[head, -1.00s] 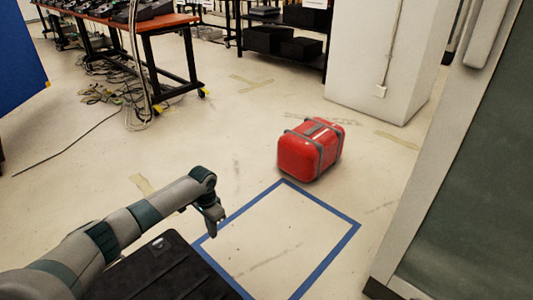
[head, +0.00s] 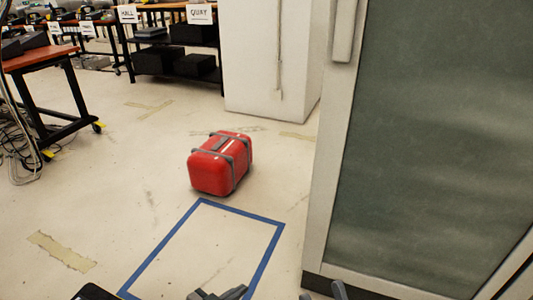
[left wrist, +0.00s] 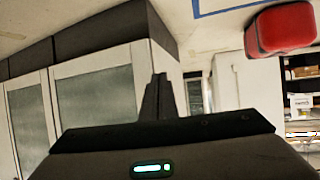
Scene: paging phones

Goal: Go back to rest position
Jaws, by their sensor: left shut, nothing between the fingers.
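My left gripper (head: 218,293) shows at the bottom edge of the head view, over the near part of the blue taped outline. In the left wrist view its fingers (left wrist: 158,97) are together with nothing between them. Dark tips of my right gripper (head: 325,293) just enter the bottom edge of the head view, further right. Most of it is cut off, so its opening is unclear. Neither gripper is seen touching anything.
A red case (head: 220,163) lies on the floor beyond the blue tape (head: 240,214). A large cabinet with a green panel (head: 430,140) stands close on the right. An orange-topped table (head: 40,58) and dark shelves (head: 175,60) are further back. The floor between is open.

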